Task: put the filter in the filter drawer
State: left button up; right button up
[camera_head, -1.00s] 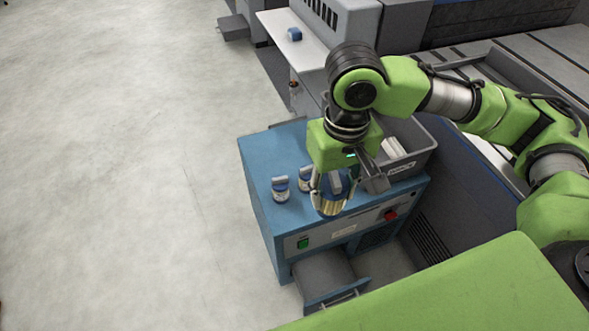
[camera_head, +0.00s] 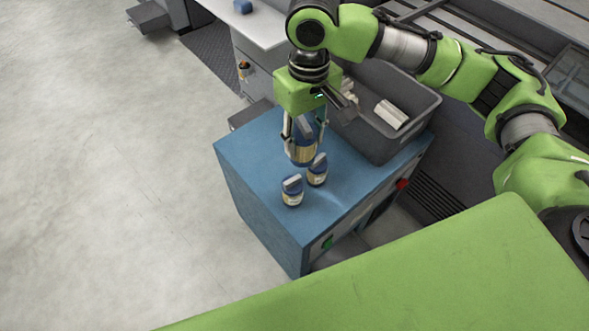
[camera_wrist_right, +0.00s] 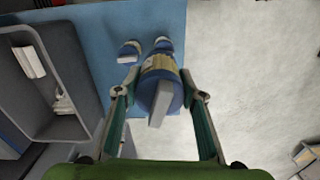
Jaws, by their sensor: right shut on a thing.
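My right gripper (camera_head: 302,148) is shut on a filter (camera_head: 302,157), a canister with a yellowish band, blue parts and a grey grip on top. It is held upright, close over the blue cabinet top (camera_head: 255,150); whether it touches is unclear. In the right wrist view the filter (camera_wrist_right: 158,92) sits between both fingers. Two similar blue-capped canisters stand on the cabinet top, one nearer (camera_head: 292,192) and one beside it (camera_head: 317,170). The filter drawer is mostly hidden behind my green body; a grey part (camera_head: 338,256) shows low at the cabinet front. My left gripper is not in view.
A grey bin (camera_head: 400,150) with white rolls stands on the cabinet's right part, close to the gripper. A red switch (camera_head: 402,184) and a green switch (camera_head: 327,243) are on the front. A white table (camera_head: 232,22) stands behind. The floor at left is clear.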

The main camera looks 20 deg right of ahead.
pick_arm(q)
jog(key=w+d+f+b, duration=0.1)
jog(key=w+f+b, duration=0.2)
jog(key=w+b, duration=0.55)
pick_arm(e)
jog(key=w+a+f+n, duration=0.1)
jog(key=w+f+n, duration=0.2)
jog(key=w+f, duration=0.75)
jog(key=b, duration=0.2)
send_near(287, 166)
jog(key=shift+n, duration=0.3)
jog(key=s, duration=0.1)
jog(key=s+a+f, duration=0.1)
jog(key=s+f, duration=0.1)
jog(key=s, duration=0.1)
jog(key=shift+a+f, duration=0.25)
jog(key=shift+a, duration=0.05)
jog(key=shift+f, duration=0.4)
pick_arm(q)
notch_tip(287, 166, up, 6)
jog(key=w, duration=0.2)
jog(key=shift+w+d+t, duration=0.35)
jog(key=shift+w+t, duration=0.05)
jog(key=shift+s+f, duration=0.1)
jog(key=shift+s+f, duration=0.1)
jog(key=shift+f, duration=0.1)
pick_arm(e)
jog(key=o, duration=1.2)
jog(key=shift+c, duration=0.2)
